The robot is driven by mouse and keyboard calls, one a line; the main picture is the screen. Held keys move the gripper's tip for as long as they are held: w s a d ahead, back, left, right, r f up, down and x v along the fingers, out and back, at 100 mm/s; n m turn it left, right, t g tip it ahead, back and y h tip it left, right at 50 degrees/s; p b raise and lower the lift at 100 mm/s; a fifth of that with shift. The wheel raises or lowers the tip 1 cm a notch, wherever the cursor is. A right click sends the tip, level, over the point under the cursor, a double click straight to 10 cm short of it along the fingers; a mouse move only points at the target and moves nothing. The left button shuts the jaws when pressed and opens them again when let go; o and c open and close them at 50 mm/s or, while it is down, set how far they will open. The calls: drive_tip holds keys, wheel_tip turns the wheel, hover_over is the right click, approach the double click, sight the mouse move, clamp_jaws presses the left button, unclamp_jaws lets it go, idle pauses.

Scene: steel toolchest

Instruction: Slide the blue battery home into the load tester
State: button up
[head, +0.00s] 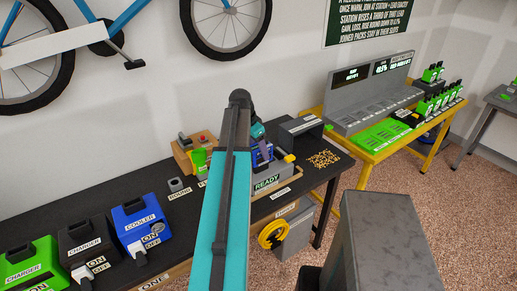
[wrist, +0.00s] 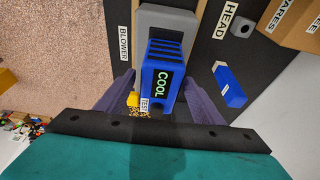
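The blue battery (wrist: 160,108) sits between the two purple fingers of my gripper (wrist: 163,76) in the wrist view, with a green COOL readout on it. The fingers lie close along both its sides, and my gripper appears shut on it. In the head view the battery (head: 262,153) shows partly behind my teal arm, at the grey load tester (head: 281,177). The tester's front reads READY. A grey part of the tester (wrist: 165,18) shows beyond the battery in the wrist view. Whether the battery is fully seated is hidden.
A yellow knob (head: 289,158) sticks out beside the tester. A blue block with a white end (wrist: 230,88) lies to the right in the wrist view. A yellow table (head: 375,150) stands at right.

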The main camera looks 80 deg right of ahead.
idle(0.4)
drive_tip(key=b+v, duration=0.4)
drive_tip(key=v, duration=0.9)
drive_tip(key=shift+w+r, duration=0.15)
drive_tip(key=shift+r, duration=0.2)
idle(1.4)
